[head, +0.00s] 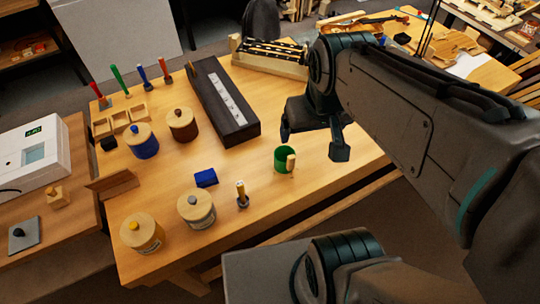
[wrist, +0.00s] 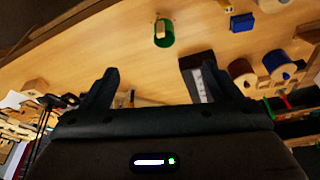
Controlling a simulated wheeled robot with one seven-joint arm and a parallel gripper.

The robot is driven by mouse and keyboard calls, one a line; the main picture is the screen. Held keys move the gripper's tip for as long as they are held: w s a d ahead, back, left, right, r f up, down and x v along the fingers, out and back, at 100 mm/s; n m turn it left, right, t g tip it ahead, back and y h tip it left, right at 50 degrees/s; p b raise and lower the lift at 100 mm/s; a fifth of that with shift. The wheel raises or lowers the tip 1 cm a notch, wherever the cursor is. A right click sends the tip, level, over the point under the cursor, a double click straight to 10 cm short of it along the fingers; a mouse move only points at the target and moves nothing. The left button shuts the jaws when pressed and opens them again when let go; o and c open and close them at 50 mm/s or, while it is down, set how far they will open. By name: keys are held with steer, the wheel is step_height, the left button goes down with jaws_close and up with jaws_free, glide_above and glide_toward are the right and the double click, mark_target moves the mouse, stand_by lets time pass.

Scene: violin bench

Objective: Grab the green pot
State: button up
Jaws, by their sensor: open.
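The green pot (head: 281,160) is a small open cylinder standing upright near the right front part of the wooden bench. A pale wooden piece (head: 291,163) stands up at its right side; I cannot tell whether it is a handle. The pot also shows at the top middle of the wrist view (wrist: 164,38). My gripper (head: 313,146) is open and empty, above the bench. In the head view its fingers appear just up and right of the pot. In the wrist view the fingers (wrist: 172,78) point toward the pot's side with a gap between.
On the bench (head: 160,189) stand a blue block (head: 206,178), a small upright tool (head: 242,195), lidded jars in blue (head: 142,145), brown (head: 183,129), grey (head: 197,212) and white (head: 142,236). A long dark case (head: 225,105) lies behind. Bare wood surrounds the pot.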

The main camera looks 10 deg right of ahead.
steer(key=w+a+f+n+g+b, duration=0.15)
steer(key=w+f+g+b, duration=0.25)
steer(key=w+f+b, duration=1.05)
steer(key=p, duration=0.3)
glide_toward(284, 159)
steer(key=s+f, duration=0.1)
steer(key=s, duration=0.1)
steer(key=shift+s+a+f+n, duration=0.25)
steer(key=shift+f+n, duration=0.1)
steer(key=shift+w+d+f, duration=0.1)
steer(key=shift+f, duration=1.25)
steer(key=shift+w+d+f, duration=0.1)
steer(key=shift+f, duration=1.25)
steer(key=c, duration=1)
